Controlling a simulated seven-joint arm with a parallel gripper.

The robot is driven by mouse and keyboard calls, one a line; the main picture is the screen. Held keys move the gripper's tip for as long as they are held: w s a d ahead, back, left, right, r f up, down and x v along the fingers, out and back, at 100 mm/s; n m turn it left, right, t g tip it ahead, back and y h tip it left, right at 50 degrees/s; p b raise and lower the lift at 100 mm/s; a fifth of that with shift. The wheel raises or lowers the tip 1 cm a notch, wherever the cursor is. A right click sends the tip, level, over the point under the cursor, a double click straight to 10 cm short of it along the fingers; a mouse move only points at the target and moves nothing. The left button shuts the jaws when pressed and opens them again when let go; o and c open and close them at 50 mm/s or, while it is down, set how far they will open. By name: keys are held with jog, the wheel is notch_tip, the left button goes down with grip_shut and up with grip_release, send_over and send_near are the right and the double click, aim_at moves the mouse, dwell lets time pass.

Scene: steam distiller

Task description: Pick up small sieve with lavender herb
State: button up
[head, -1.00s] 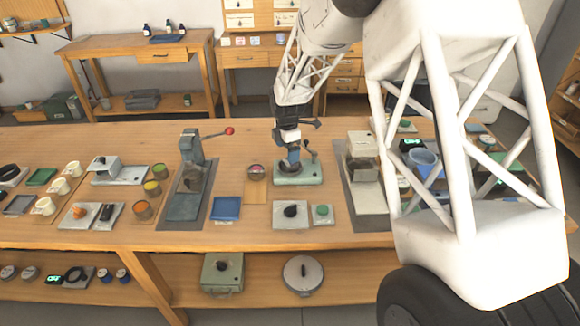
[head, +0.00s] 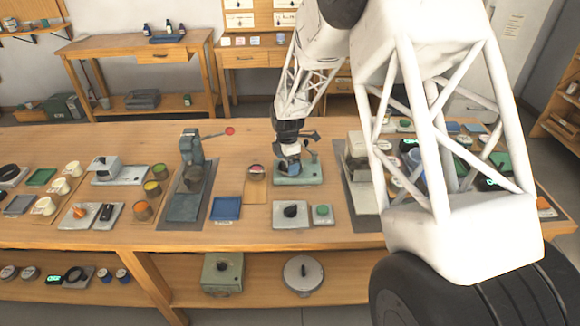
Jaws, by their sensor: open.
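A small round container with a pinkish-purple top (head: 257,172) stands on a thin wooden board (head: 257,192) in the middle of the bench. It may be the small sieve with lavender; it is too small to tell. My gripper (head: 292,168) is just to its right, pointing down over the pale green device (head: 299,175). The jaws are open and I see nothing held between them. The fingertips are small and partly lost against the device, so I cannot tell whether they touch it.
A blue tray (head: 227,208) lies left of the board. A lever press (head: 190,165) with a red knob stands farther left. A grey box with a dark knob (head: 290,213) and a green-topped block (head: 322,213) sit in front. My arm hides part of the bench's right side.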

jog(key=c, duration=1.1)
jog(key=shift+r, duration=0.1)
jog(key=shift+r, duration=0.65)
jog(key=shift+s+d+r, duration=0.1)
jog(key=shift+s+r, duration=0.1)
jog(key=shift+r, duration=0.4)
jog(key=shift+s+r, duration=0.2)
jog(key=shift+r, duration=0.35)
jog(key=s+d, duration=0.1)
jog(key=s, duration=0.4)
jog(key=s+d+r, duration=0.1)
jog(key=s, duration=0.4)
jog(key=s+d, duration=0.1)
jog(key=s, duration=0.4)
jog(key=shift+r, duration=0.15)
